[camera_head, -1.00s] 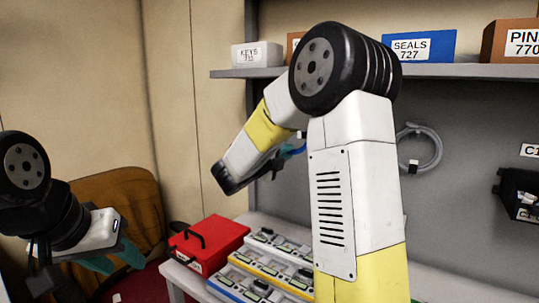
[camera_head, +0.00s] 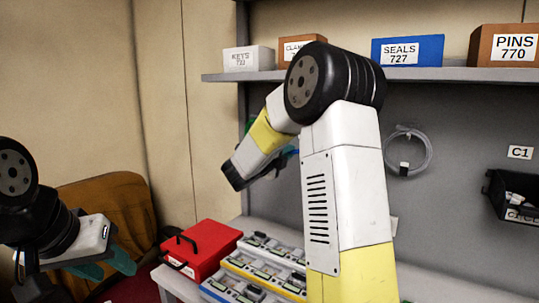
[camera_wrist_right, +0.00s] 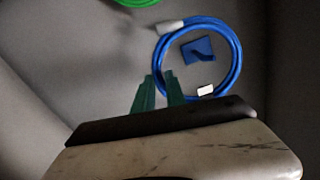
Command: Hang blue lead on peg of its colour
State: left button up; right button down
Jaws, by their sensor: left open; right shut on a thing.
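The blue lead (camera_wrist_right: 236,62) is a coiled loop with a white tag and a grey connector in the right wrist view. My right gripper (camera_wrist_right: 160,84) is shut on the loop's lower left side. A blue peg on a square plate (camera_wrist_right: 197,49) appears inside the loop's outline; I cannot tell whether the loop is around the peg or in front of it. In the head view my right arm hides most of this gripper and the lead. My left gripper (camera_head: 105,267) is open and empty at the lower left.
A green lead (camera_wrist_right: 137,2) is at the top of the right wrist view. A clear coil (camera_head: 408,152) hangs on the grey wall. A red case (camera_head: 202,248) and pump trays (camera_head: 262,268) stand on the bench below. A shelf (camera_head: 430,74) with boxes is above.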

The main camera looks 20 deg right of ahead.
jog(key=shift+w+d+f, duration=0.35)
jog(key=shift+w+d, duration=0.2)
jog(key=shift+d, duration=0.1)
jog(key=shift+w+d+f, duration=0.35)
jog(key=shift+w+d, duration=0.25)
jog(key=shift+w+d+f, duration=0.35)
jog(key=shift+w+d, duration=0.2)
jog(key=shift+d, duration=0.1)
jog(key=c, duration=1.3)
grip_release()
jog(key=v, duration=0.7)
jog(key=shift+s+a, duration=0.25)
jog(key=shift+a, duration=0.05)
